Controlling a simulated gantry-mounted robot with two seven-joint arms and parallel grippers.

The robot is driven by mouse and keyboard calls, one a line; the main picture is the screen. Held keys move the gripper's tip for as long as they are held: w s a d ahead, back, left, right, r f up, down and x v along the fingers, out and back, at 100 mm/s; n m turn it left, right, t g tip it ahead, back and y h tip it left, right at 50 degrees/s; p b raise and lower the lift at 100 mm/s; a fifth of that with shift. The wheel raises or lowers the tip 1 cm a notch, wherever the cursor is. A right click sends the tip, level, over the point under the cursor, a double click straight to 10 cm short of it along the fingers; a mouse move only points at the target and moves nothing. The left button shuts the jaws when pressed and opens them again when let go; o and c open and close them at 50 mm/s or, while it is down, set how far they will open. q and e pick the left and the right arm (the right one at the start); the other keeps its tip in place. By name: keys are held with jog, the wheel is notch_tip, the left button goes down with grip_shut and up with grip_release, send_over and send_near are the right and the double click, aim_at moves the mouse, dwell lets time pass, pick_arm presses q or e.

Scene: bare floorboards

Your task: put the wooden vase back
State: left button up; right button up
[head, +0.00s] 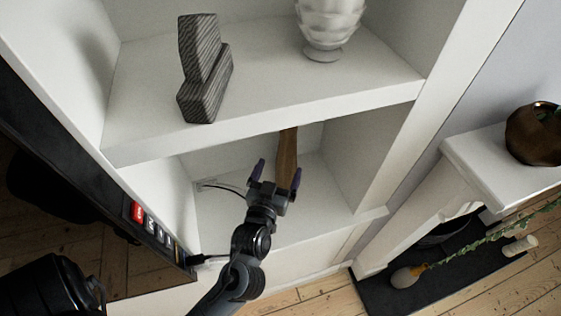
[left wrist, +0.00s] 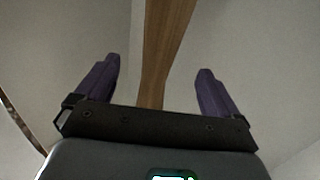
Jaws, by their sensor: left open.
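The wooden vase (head: 287,157) is a slim brown upright piece in the lower shelf compartment. The upper shelf board hides its top in the head view. In the left wrist view the brown wood (left wrist: 163,55) rises between and beyond the fingers. My left gripper (head: 275,172) is open in front of the vase, its two purple-tipped fingers spread to either side. The left wrist view shows the open fingers (left wrist: 157,88) apart, with visible gaps beside the wood. My right gripper is not in view.
The upper shelf (head: 270,105) holds a grey striped sculpture (head: 203,75) and a pale ribbed vase (head: 328,25). A dark cable (head: 222,187) lies left of my gripper. A mantel (head: 500,160) with a brown pot (head: 535,133) stands at right.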

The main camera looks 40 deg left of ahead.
pick_arm(q)
jog(key=s+d+f+m+g+h, duration=0.1)
jog(key=s+d+f+h, duration=0.1)
jog(key=f, duration=0.1)
jog(key=s+d+f+m+g+h, duration=0.2)
jog(key=d+f+h, duration=0.1)
jog(key=s+d+f+m+g+h, duration=0.2)
jog(key=f, duration=0.1)
jog(key=shift+s+d+f+h, duration=0.15)
jog(key=shift+d+f+h, duration=0.15)
jog(key=shift+f, duration=0.05)
jog(key=s+f+m+g, duration=0.1)
jog(key=s+f+g, duration=0.1)
jog(key=s, duration=0.4)
jog(key=s+f+m+g, duration=0.1)
jog(key=s+f+g, duration=0.2)
jog(key=s+g, duration=0.2)
jog(key=shift+s+d+f, duration=0.15)
jog(key=shift+s, duration=0.35)
